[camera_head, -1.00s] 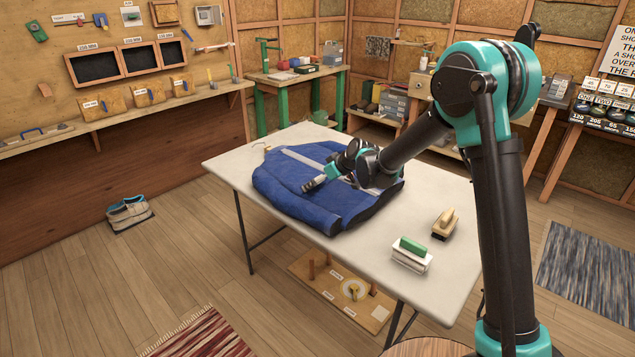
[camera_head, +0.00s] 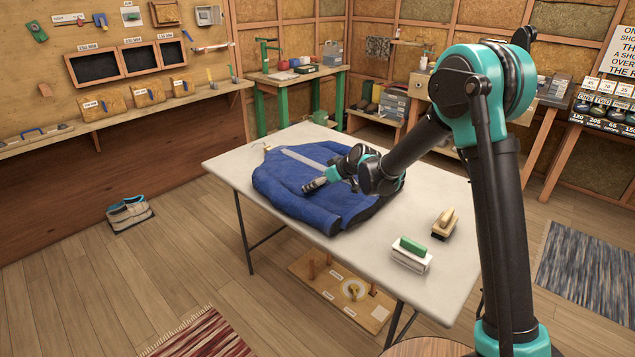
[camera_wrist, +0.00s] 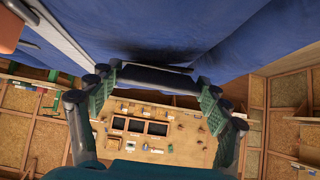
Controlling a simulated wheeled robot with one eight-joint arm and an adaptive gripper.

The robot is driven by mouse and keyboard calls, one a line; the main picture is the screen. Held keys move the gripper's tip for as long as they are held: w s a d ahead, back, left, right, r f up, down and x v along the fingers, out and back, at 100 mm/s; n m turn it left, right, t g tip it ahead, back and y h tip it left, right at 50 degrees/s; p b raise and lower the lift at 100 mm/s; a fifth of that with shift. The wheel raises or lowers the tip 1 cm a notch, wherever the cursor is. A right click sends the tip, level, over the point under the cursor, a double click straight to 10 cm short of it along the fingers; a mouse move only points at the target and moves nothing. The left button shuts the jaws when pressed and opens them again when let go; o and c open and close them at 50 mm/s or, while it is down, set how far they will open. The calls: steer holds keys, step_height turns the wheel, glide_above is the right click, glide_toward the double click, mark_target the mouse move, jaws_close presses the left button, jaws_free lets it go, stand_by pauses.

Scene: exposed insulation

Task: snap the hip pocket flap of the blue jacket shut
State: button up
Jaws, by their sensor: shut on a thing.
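The blue jacket (camera_head: 295,192) lies spread on the white table, a grey band across its upper part. My gripper (camera_head: 314,185) is low over the jacket's middle, its tips at or against the cloth. In the wrist view my gripper (camera_wrist: 155,78) has its two fingers well apart, with a dark strip (camera_wrist: 155,77) between the tips. The strip lies against the blue cloth (camera_wrist: 225,35) and seems to be the pocket flap's edge; my fingers are shut on it. The snap is not visible, and my wrist hides part of the jacket in the head view.
A green-topped white brush (camera_head: 411,255) and a wooden brush (camera_head: 445,222) stand on the table (camera_head: 375,245) right of the jacket. The table's front right is otherwise clear. A wooden board with pegs (camera_head: 340,290) lies below the table.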

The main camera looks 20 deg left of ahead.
steer(key=shift+s+d+f+t+y, duration=0.15)
steer(key=shift+f+t+y, duration=0.1)
steer(key=shift+y, duration=0.3)
steer(key=shift+w+d+f+t+y, duration=0.1)
steer(key=shift+f+t+y, duration=0.1)
steer(key=shift+y, duration=0.35)
steer(key=o, duration=1.2)
steer(key=shift+c, duration=0.2)
steer(key=shift+d+r, duration=0.1)
steer(key=v, duration=1.2)
steer(key=shift+s, duration=0.1)
